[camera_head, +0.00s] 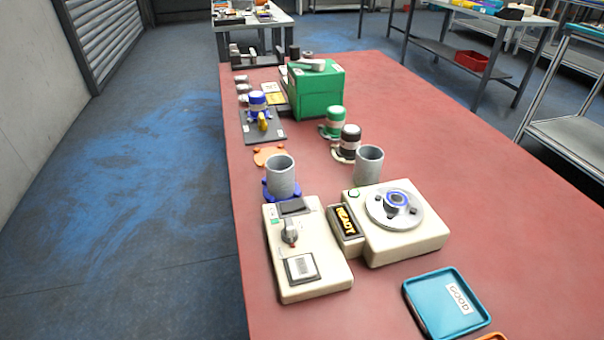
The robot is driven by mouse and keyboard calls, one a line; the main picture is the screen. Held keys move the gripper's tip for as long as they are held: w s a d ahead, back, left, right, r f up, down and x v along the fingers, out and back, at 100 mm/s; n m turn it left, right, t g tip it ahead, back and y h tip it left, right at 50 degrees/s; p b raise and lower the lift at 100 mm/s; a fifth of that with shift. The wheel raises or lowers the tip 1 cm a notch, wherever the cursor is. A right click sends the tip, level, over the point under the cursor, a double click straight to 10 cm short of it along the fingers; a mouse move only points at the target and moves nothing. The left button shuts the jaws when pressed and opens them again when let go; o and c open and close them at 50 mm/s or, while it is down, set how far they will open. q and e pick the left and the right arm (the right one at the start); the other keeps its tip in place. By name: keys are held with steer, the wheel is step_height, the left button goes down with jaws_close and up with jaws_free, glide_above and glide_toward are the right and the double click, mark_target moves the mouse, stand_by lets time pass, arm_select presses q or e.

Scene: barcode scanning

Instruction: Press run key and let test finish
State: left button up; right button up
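A cream test machine (408,240) stands on the red table. It carries a round metal turntable (417,215) with a blue-ringed part (397,200) at its middle. Neither of my grippers shows in this view.
Grey cups (282,180) (368,167) stand behind the devices. Farther back are a green box (316,92), a green-topped jar (334,122), a black-topped jar (348,141) and a blue jar (258,105). A blue GOOD tray (418,320) lies front right. The table's right side is clear.

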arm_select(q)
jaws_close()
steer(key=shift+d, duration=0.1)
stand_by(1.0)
